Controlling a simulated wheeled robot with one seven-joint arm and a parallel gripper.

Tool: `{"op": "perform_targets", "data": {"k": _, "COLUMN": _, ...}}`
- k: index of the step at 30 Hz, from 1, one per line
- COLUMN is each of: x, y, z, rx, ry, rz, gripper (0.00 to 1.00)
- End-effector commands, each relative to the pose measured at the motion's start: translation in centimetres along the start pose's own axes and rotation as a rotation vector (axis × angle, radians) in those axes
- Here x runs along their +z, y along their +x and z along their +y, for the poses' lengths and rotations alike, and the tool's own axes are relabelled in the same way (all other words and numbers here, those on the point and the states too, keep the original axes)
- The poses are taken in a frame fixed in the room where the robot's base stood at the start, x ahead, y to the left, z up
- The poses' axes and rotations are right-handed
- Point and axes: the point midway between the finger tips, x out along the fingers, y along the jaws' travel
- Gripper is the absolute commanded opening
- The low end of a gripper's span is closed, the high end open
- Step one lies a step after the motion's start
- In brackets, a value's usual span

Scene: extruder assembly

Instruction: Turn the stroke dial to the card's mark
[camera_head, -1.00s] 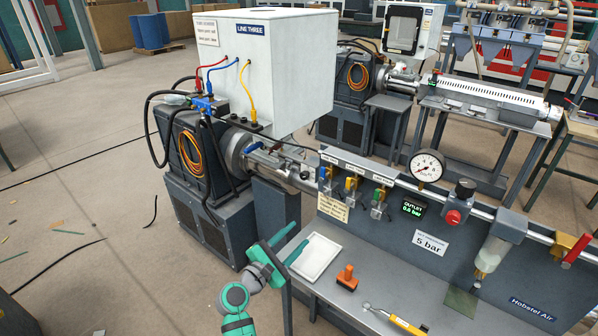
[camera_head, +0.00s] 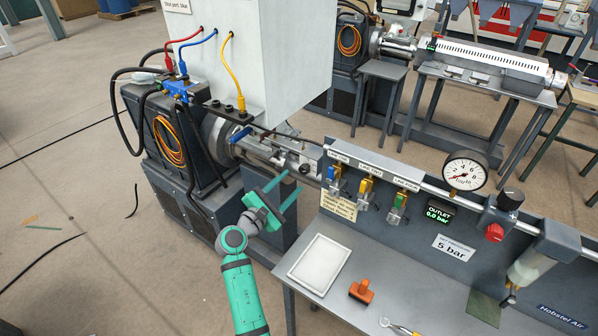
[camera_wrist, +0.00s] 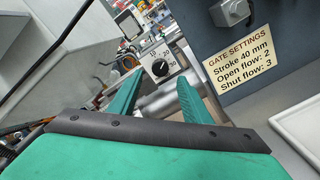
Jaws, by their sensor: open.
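The stroke dial (camera_wrist: 160,68) is a small black knob on a white plate with numbers round it. In the wrist view it shows beyond my fingers, in the gap between their tips; its exact pointer reading is too small to tell. The cream card (camera_wrist: 239,58) reads "Gate settings, Stroke 40 mm, Open flow: 2, Shut flow: 3". The card also hangs on the bench's back panel in the head view (camera_head: 338,205). My green gripper (camera_head: 290,181) is open and empty, its fingers pointing at the machine's metal barrel. It also shows in the wrist view (camera_wrist: 161,60).
A grey bench holds a white tray (camera_head: 318,264), an orange tool (camera_head: 361,291) and a silver-headed tool (camera_head: 400,327). Coloured valves (camera_head: 366,190) and a pressure gauge (camera_head: 465,170) line its panel. A white cabinet (camera_head: 270,55) with red, blue and yellow hoses overhangs the barrel.

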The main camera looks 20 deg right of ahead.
Motion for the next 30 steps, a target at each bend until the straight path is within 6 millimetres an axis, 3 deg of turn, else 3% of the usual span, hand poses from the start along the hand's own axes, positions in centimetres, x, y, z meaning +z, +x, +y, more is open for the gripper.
{"op": "perform_targets", "data": {"k": 3, "x": 0.1, "y": 2.3, "z": 0.0, "rx": -0.002, "ry": 0.000, "rz": -0.001, "gripper": 0.44}}
{"op": "perform_targets", "data": {"k": 10, "x": 0.0, "y": 5.5, "z": 0.1, "rx": 0.000, "ry": 0.001, "rz": 0.000, "gripper": 0.44}}
{"op": "perform_targets", "data": {"k": 24, "x": -0.2, "y": 6.7, "z": 0.2, "rx": 0.003, "ry": 0.001, "rz": 0.003, "gripper": 0.44}}
{"op": "perform_targets", "data": {"k": 25, "x": -0.2, "y": 6.7, "z": 0.2, "rx": 0.003, "ry": 0.001, "rz": 0.003, "gripper": 0.42}}
{"op": "perform_targets", "data": {"k": 30, "x": -0.2, "y": 6.7, "z": 0.2, "rx": 0.003, "ry": 0.001, "rz": 0.003, "gripper": 0.03}}
